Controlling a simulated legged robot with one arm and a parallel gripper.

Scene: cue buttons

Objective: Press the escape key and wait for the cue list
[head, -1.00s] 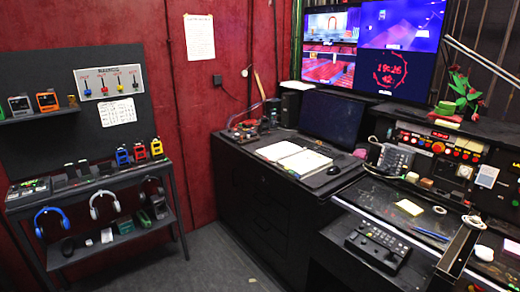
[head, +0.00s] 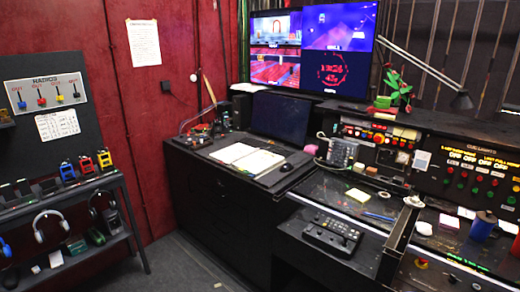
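No escape key can be made out. A dark, blank screen (head: 280,118) stands on the black desk (head: 215,195), behind an open book or binder (head: 247,159); I cannot tell whether a keyboard goes with it. A small black control panel with keys (head: 333,233) lies on the lower desk, its labels too small to read. A large wall screen (head: 338,48) shows several camera pictures and a red clock; no cue list is readable on it. A cue lights panel (head: 475,165) with rows of coloured buttons stands at the right. My gripper is not in view.
A black shelf rack (head: 70,195) with radios and headphones stands at the left. A desk phone (head: 342,151) and a mouse (head: 286,167) are on the desks. A blue cylinder (head: 483,226) stands at the right. Grey floor (head: 195,268) is clear in front of the desk.

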